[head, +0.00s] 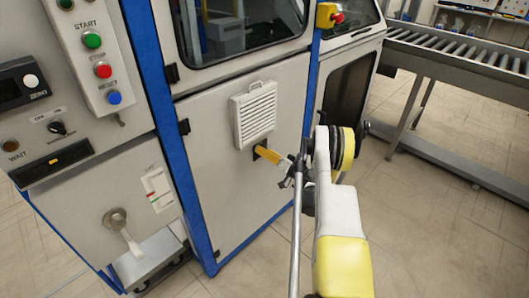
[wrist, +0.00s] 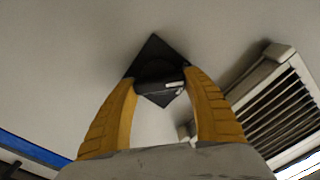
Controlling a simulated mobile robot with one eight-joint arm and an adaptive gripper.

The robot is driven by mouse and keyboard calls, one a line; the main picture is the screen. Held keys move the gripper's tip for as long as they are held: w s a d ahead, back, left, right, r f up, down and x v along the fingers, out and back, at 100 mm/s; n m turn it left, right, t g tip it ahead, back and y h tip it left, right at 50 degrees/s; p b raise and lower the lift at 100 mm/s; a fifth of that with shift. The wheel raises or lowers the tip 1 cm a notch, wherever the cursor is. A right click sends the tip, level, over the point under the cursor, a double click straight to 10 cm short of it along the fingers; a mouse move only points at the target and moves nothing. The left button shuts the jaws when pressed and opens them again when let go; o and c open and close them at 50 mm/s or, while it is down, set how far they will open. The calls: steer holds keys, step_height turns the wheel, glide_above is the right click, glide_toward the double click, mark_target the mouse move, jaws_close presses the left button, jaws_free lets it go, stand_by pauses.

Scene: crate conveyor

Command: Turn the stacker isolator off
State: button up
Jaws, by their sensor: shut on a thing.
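The isolator is a black rotary knob (wrist: 156,86) on a dark square plate (wrist: 153,52), which shows as a diamond in the wrist view. It sits on the pale cabinet door (head: 218,185), just below the vent. My gripper (wrist: 160,82) has its two yellow fingers on either side of the knob and is shut on it. A small pale mark shows on the knob near the right finger. In the head view my gripper (head: 268,155) reaches the door from the right and hides most of the isolator. I cannot read the knob's setting.
A louvred vent (head: 254,113) stands out from the door above my gripper; it is close on the right in the wrist view (wrist: 275,105). A button panel (head: 97,60) and a lever (head: 119,225) are on the left. A red stop button (head: 338,18) is above. A roller conveyor (head: 465,60) stands right.

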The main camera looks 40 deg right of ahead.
steer(key=n, duration=0.4)
steer(key=shift+a+n, duration=0.1)
steer(key=shift+n, duration=0.2)
steer(key=shift+r+n, duration=0.1)
steer(key=shift+n, duration=1.6)
steer(key=shift+a, duration=0.1)
steer(key=o, duration=1.2)
